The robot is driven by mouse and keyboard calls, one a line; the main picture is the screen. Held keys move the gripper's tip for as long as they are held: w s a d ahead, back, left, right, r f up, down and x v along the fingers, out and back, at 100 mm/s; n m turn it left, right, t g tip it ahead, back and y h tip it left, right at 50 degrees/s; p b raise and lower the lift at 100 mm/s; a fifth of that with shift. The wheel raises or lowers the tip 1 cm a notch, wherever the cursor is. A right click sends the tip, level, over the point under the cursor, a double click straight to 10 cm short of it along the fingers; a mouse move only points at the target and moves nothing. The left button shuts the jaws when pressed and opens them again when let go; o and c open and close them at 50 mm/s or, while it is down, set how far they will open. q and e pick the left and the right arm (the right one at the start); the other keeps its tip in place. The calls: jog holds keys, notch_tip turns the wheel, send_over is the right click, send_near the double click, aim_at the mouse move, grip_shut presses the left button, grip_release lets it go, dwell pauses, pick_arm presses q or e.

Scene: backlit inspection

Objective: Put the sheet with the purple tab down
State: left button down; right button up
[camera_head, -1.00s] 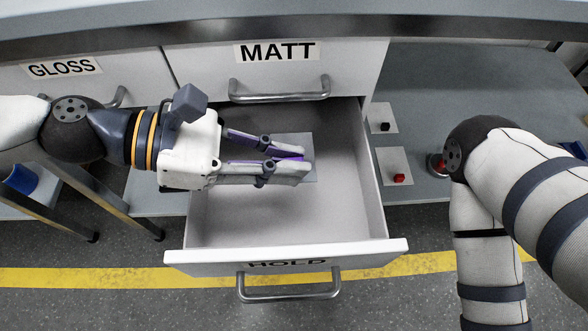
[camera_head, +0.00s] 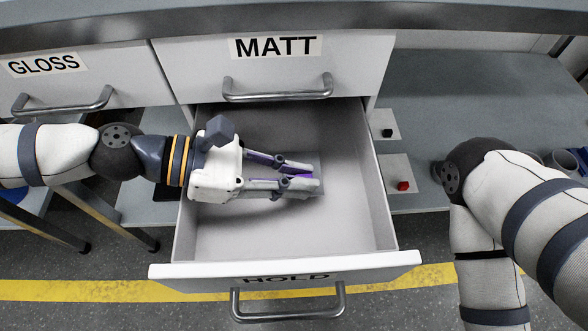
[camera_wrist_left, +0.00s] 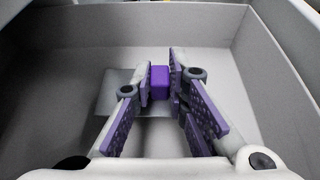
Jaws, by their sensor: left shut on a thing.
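My left gripper (camera_head: 308,178) is shut on the purple tab (camera_wrist_left: 160,82) of a thin grey sheet. It is inside the open drawer marked HOLD (camera_head: 384,262). The sheet (camera_wrist_left: 118,92) lies roughly flat under the fingers, over the drawer floor; in the head view its edge (camera_head: 318,162) shows beside the fingertips. The fingers hide part of the sheet. I cannot tell whether it touches the floor. My right gripper is out of view; only the right arm shows.
Closed drawers marked MATT (camera_head: 350,62) and GLOSS (camera_head: 130,78) are above. The HOLD drawer's walls surround my left gripper; its floor is otherwise clear. On the shelf at right are a black cube (camera_head: 387,132) and a red cube (camera_head: 403,185) on pale sheets.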

pick_arm(q)
jog(key=shift+f, duration=0.2)
jog(key=c, duration=1.6)
grip_release()
jog(key=shift+r, duration=0.15)
jog(key=v, duration=0.4)
jog(key=p+v, duration=0.1)
jog(key=v, duration=0.3)
jog(key=r+p+v, duration=0.1)
jog(key=v, duration=0.3)
